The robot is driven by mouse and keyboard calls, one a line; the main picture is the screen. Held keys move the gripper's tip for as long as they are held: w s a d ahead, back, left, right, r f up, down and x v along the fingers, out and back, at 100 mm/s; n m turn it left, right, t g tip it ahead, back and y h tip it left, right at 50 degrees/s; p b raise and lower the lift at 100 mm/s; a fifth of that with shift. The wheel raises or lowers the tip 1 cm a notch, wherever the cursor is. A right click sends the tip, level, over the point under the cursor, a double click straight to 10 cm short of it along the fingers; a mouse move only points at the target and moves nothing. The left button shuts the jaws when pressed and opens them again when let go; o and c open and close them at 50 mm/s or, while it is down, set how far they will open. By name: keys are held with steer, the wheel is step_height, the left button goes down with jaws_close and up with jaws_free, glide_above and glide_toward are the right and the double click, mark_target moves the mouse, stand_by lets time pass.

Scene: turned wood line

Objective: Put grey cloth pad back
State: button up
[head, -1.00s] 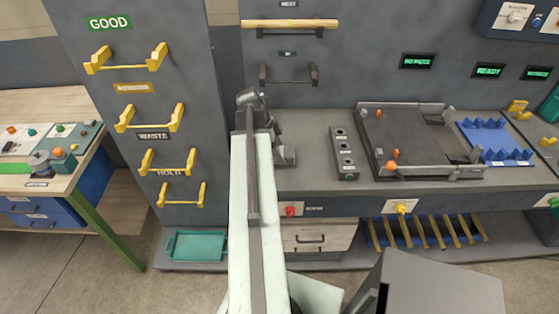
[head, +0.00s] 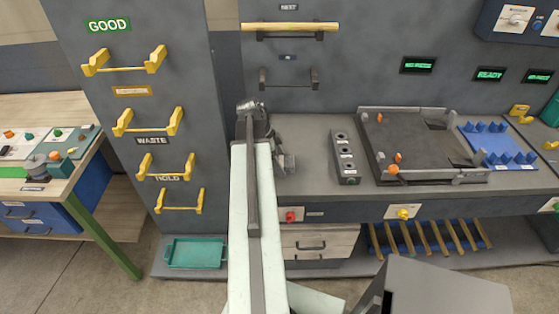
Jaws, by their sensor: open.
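I cannot pick out a grey cloth pad for certain in the head view. My gripper (head: 284,161) is at the end of my arm, over the left part of the grey bench. It is partly hidden behind my pale arm link, and its fingertips are hard to make out. It is open, and I see nothing held in it. To its right stands a narrow grey block with round holes (head: 345,158). Further right is a dark flat tray with metal edges and orange knobs (head: 415,150).
Yellow brackets (head: 148,122) line the grey panel at left. A pale wood rod (head: 290,27) lies on the upper wall bracket. A blue pegged plate (head: 497,145) is at right. A green tray (head: 196,252) sits low at left. A wooden side bench (head: 80,180) holds small parts.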

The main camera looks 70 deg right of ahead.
steer(key=p+v, duration=1.1)
steer(key=v, duration=0.1)
steer(key=w+a+f+n+t, duration=0.1)
steer(key=w+a+n+t, duration=0.2)
steer(key=w+a+n, duration=1.9)
steer(key=a+n, duration=0.1)
steer(key=a, duration=0.8)
steer(key=w+a+n+y, duration=0.1)
steer(key=w+a+n, duration=0.3)
steer(key=a, duration=0.8)
steer(key=w+a+n+t, duration=0.1)
steer(key=w+a+n, duration=0.3)
steer(key=a, duration=0.8)
steer(key=shift+w+f+n+y, duration=0.25)
steer(key=shift+f+n+y, duration=0.05)
steer(key=shift+f+n, duration=0.1)
